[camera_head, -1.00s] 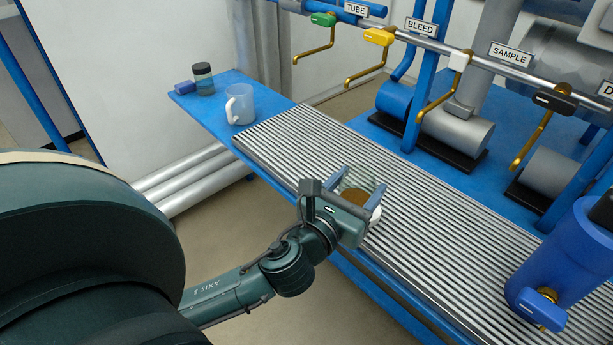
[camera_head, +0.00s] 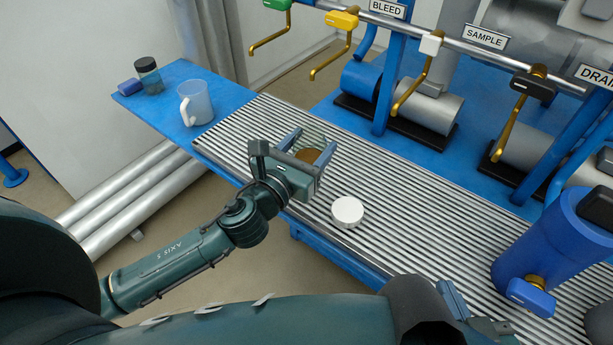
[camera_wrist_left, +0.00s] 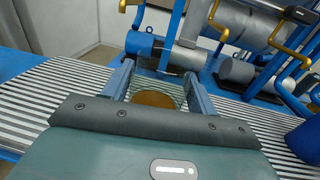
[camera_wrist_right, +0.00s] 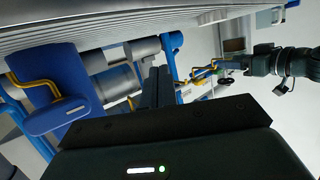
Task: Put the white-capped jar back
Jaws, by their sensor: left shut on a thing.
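My left gripper (camera_head: 306,152) is shut on an open glass jar (camera_head: 308,142) with brown contents, over the ribbed grating. The jar also shows between the fingers in the left wrist view (camera_wrist_left: 155,98); its lower part is hidden. A round white cap (camera_head: 347,211) lies on the grating near the front edge, right of the left gripper and apart from the jar. My right arm reaches in at the bottom of the head view. Its gripper shows in the right wrist view (camera_wrist_right: 158,85), with the fingers close together and nothing seen between them.
Brass valve handles (camera_head: 413,92) hang behind the grating (camera_head: 400,190). A blue cylinder (camera_head: 540,245) stands at the right.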

